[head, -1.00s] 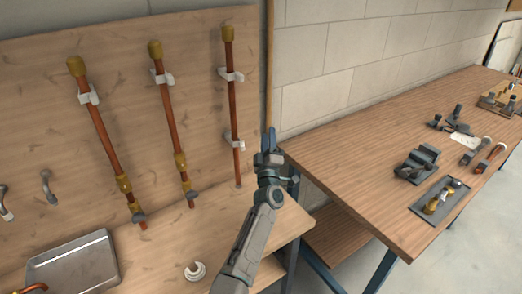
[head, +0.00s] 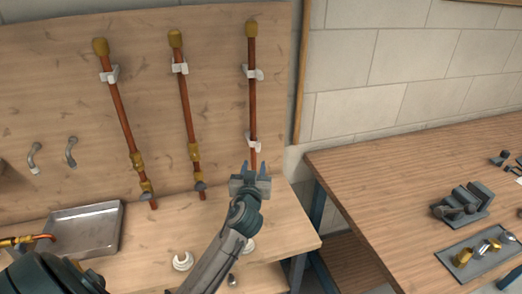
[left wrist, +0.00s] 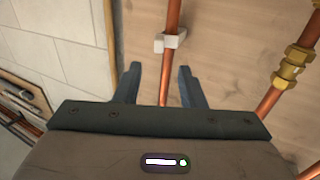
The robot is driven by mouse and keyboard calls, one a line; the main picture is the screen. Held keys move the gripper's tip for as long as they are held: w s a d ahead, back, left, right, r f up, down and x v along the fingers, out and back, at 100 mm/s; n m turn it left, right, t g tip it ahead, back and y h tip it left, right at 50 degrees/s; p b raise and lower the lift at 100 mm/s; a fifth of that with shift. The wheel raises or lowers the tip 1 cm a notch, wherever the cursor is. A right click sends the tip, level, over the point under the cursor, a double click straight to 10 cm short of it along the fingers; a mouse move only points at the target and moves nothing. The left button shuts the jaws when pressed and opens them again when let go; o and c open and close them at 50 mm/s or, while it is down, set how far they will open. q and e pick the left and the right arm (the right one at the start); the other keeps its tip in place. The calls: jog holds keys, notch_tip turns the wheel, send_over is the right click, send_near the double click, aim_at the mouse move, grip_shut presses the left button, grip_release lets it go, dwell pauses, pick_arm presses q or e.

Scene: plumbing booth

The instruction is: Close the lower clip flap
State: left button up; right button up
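The right copper pipe (head: 252,105) stands upright on the wooden board, with a white upper clip (head: 254,73) and a white lower clip (head: 253,142). The lower clip's flap is too small to read clearly. My left gripper (head: 254,168) is open and empty, just below the lower clip in the head view. In the left wrist view, the fingers of my left gripper (left wrist: 161,75) are spread, with the pipe (left wrist: 172,15) running between them. A white clip (left wrist: 169,43) on that pipe lies just beyond the fingertips. My right gripper is out of view.
Two more copper pipes (head: 122,115) (head: 186,105) with brass fittings stand to the left. A metal tray (head: 85,232) and a white ring-like part (head: 183,261) lie on the bench. A wooden table (head: 380,190) with tools stands at the right.

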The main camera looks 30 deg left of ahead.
aim_at(258, 150)
pick_arm(q)
jog(key=p+x, duration=0.2)
jog(key=x, duration=0.5)
jog(key=shift+w+a+r, duration=0.1)
jog(key=shift+w, duration=0.3)
jog(key=shift+w+a, duration=0.3)
jog(key=shift+w, duration=0.25)
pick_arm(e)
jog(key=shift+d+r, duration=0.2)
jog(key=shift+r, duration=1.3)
